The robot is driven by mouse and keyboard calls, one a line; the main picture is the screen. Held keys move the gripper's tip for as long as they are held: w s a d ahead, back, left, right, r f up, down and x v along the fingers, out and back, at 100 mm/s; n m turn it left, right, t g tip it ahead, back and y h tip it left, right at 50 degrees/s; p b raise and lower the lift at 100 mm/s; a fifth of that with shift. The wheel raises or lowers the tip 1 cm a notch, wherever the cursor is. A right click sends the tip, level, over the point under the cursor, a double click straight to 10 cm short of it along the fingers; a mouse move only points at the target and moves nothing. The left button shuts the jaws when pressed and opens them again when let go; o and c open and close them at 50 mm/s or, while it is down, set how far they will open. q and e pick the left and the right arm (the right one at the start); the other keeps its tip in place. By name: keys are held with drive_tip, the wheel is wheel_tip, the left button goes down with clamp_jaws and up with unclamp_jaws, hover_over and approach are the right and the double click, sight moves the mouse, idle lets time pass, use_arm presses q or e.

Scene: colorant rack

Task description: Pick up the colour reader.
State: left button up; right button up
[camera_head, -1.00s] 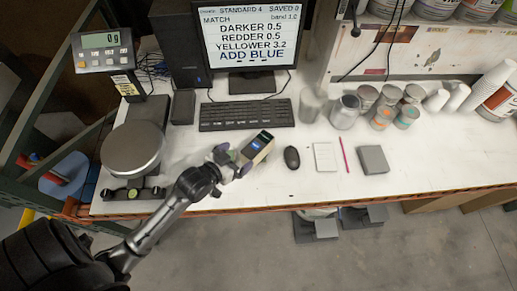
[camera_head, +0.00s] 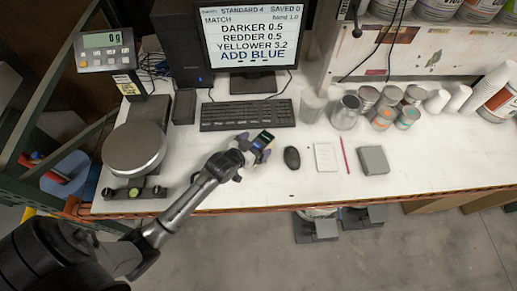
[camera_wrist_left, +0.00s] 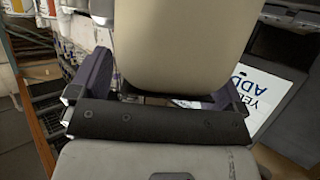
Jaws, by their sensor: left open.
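The colour reader (camera_head: 264,139) is a small beige device with a dark lit screen, on the white bench in front of the keyboard. My left gripper (camera_head: 253,149) is at its near end, with a finger on either side. In the left wrist view the reader's rounded beige body (camera_wrist_left: 182,45) fills the space ahead of the palm, between the two purple-grey fingers (camera_wrist_left: 163,88). The jaws are open; whether either finger touches the reader I cannot tell. The gripper hides the reader's near part in the head view. My right gripper is not in view.
A black mouse (camera_head: 292,157) lies just right of the reader, with a white card (camera_head: 325,157) and a grey box (camera_head: 373,160) beyond. The keyboard (camera_head: 247,115) is behind. A scale (camera_head: 134,148) stands at left. The bench front between scale and gripper is clear.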

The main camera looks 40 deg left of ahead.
use_arm(q)
clamp_jaws()
idle(1.0)
